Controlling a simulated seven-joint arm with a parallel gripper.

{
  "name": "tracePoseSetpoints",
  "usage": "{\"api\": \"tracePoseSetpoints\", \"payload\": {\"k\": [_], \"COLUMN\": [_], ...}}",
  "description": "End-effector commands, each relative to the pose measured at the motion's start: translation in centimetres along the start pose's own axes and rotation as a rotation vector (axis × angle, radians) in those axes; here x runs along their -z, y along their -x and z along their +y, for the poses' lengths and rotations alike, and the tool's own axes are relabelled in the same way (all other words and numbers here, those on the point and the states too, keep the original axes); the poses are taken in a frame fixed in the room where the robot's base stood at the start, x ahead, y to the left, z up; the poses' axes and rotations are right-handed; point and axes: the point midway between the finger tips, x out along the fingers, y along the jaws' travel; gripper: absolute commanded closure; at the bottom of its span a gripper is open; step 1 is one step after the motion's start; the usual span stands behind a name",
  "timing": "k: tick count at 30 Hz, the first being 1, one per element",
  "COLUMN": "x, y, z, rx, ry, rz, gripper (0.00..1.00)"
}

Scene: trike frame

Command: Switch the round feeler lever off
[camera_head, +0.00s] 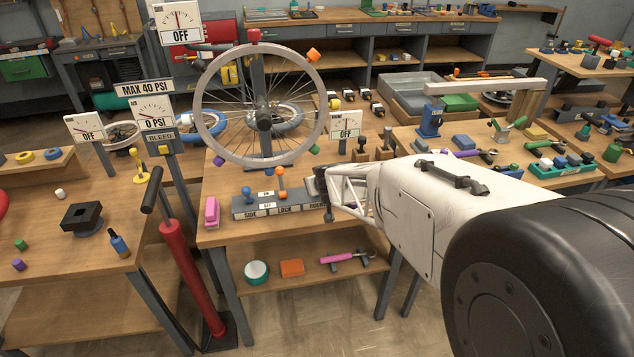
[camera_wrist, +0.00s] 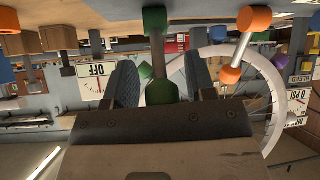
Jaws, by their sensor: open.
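The lever box (camera_head: 270,209) stands on the middle bench, with labels reading SIDE, LOCK and a partly covered ROUND. A blue-knobbed lever (camera_head: 247,194) and an orange-knobbed lever (camera_head: 280,172) rise from it. My gripper (camera_head: 322,184) is at the box's right end and hides the lever by the ROUND label. In the wrist view, which is upside down, my gripper (camera_wrist: 160,62) is open, with a green-knobbed piece (camera_wrist: 160,92) between its fingers. I cannot tell whether they touch it. An orange knob (camera_wrist: 232,75) is beside the right finger.
A spoked wheel (camera_head: 261,158) stands behind the box. An OFF dial (camera_head: 345,124) is right of the wheel, with other OFF dials at the top (camera_head: 180,22) and left (camera_head: 85,129). A pink block (camera_head: 212,212) lies left of the box. A red pump (camera_head: 190,270) stands at the bench's left.

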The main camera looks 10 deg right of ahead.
Motion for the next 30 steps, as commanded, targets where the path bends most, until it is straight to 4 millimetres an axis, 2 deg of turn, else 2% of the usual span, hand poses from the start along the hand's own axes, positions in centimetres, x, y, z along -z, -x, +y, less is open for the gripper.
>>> {"api": "tracePoseSetpoints", "payload": {"k": [8, 18, 24, 30], "x": [0.1, 0.1, 0.0, 0.0], "y": [2.3, 6.3, 7.3, 7.4], "z": [0.0, 0.0, 0.0, 0.0], "rx": [0.000, -0.001, 0.000, 0.000], "ry": [0.000, 0.000, -0.001, -0.001], "rz": [0.001, 0.001, 0.000, 0.000], "gripper": [0.49, 0.49, 0.49, 0.49]}}
